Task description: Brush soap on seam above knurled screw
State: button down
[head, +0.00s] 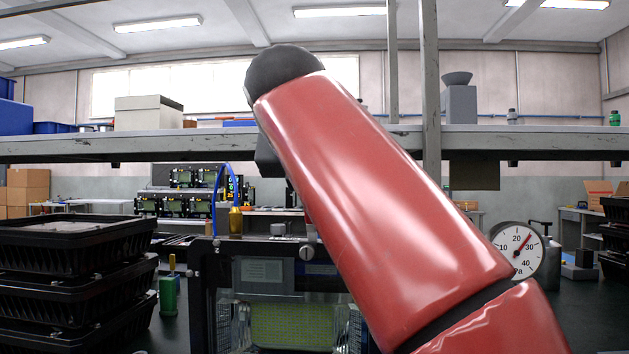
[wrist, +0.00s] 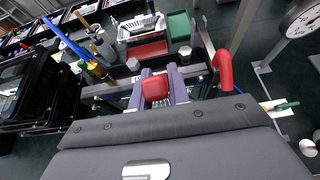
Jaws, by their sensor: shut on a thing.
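In the wrist view my gripper (wrist: 160,92) has two purple-grey fingers shut on a red block-like piece (wrist: 155,87). Pale bristle-like strips show just below it, so it looks like a brush; its tip cannot be made out. The floodlight housing (head: 292,325), with a glass front over a yellow-green panel, stands upright in a dark frame in the head view, partly behind my red arm. A silver round knob (head: 278,229) sits on its top edge. In the wrist view silver knobs show at left (wrist: 133,65) and right (wrist: 184,51). The seam and any brush contact are unclear.
A brass fitting (head: 236,220) with a blue hose stands at the frame's top left. A green bottle (head: 168,292) and stacked black housings (head: 70,285) are left. A dial gauge (head: 521,250) is right. A shelf (head: 540,142) crosses above. A red handle (wrist: 222,70) stands near my gripper.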

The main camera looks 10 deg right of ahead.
jog(key=shift+w+a, duration=0.4)
jog(key=shift+a, duration=0.25)
jog(key=shift+w+a, duration=0.4)
jog(key=shift+a, duration=0.2)
dwell(1.9)
jog(key=shift+s+r, duration=0.1)
